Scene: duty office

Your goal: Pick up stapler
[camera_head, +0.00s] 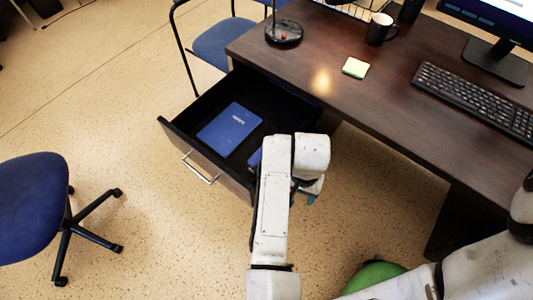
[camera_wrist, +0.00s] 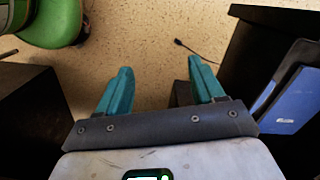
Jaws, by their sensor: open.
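I cannot make out a stapler in either view. The desk drawer (camera_head: 177,140) is pulled open; a blue notebook (camera_head: 229,130) lies inside and also shows in the wrist view (camera_wrist: 297,103). A small blue patch (camera_head: 254,159) in the drawer is mostly hidden behind my arm, and I cannot tell what it is. My gripper (camera_wrist: 160,72) has teal fingers spread apart with nothing between them. In the head view only a bit of teal (camera_head: 311,199) shows, to the right of the drawer.
The dark desk (camera_head: 330,60) carries a lamp base (camera_head: 284,33), sticky notes (camera_head: 355,68), a mug (camera_head: 380,29), a keyboard (camera_head: 470,97) and a monitor (camera_head: 497,62). A blue chair (camera_head: 30,205) stands at left, another (camera_head: 225,42) behind the drawer. Floor (camera_head: 130,215) left of the drawer is clear.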

